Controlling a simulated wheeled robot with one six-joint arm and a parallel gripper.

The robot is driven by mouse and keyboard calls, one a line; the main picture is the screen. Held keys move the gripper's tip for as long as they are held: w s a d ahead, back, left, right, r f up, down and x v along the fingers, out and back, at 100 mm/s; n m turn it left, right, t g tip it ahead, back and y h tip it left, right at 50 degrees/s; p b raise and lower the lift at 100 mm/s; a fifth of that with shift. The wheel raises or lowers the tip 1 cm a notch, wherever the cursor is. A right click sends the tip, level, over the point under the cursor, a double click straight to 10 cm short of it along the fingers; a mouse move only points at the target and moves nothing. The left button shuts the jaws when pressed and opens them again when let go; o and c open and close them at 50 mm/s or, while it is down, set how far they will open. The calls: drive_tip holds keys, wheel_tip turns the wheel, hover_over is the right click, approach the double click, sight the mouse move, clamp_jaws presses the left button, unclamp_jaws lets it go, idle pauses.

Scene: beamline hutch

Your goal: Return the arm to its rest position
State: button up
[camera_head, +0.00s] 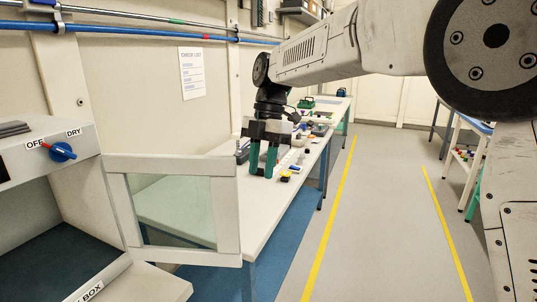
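My arm reaches in from the right side of the head view and its gripper (261,174) hangs fingers down. The two green fingers are apart, and I see nothing between them. The gripper appears in front of the near part of a long white bench (265,210) with small items on it. I cannot tell its exact height above the bench. The arm hides part of the back wall and bench.
A dry box (50,160) stands at the left with its glazed door (175,212) swung open. Its blue knob (62,152) has OFF and DRY labels. Yellow lines (330,215) mark a clear floor aisle. Another table (468,125) stands at the right.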

drive_tip(key=s+d+r+m+t, duration=0.1)
drive_tip(key=s+d+m+t, duration=0.1)
drive_tip(key=s+d+m, duration=0.5)
drive_tip(key=s+d+r+m+t, duration=0.25)
drive_tip(key=d+m, duration=0.35)
drive_tip(key=d, duration=0.3)
drive_tip(key=s+d+r+m+t, duration=0.1)
drive_tip(key=s+d+m+t, duration=0.1)
drive_tip(key=s+d+m, duration=0.5)
drive_tip(key=s+d+f+m+g, duration=0.1)
drive_tip(key=s+d+f+m, duration=0.3)
drive_tip(key=s, duration=0.3)
drive_tip(key=s+d+f+m+g+h, duration=0.1)
drive_tip(key=s+d+f+m, duration=0.2)
drive_tip(key=s+f, duration=0.3)
drive_tip(key=shift+s+d+f+m, duration=0.15)
drive_tip(key=shift+s+d+m, duration=0.2)
drive_tip(key=shift+s+m, duration=0.6)
drive_tip(key=shift+s, duration=0.1)
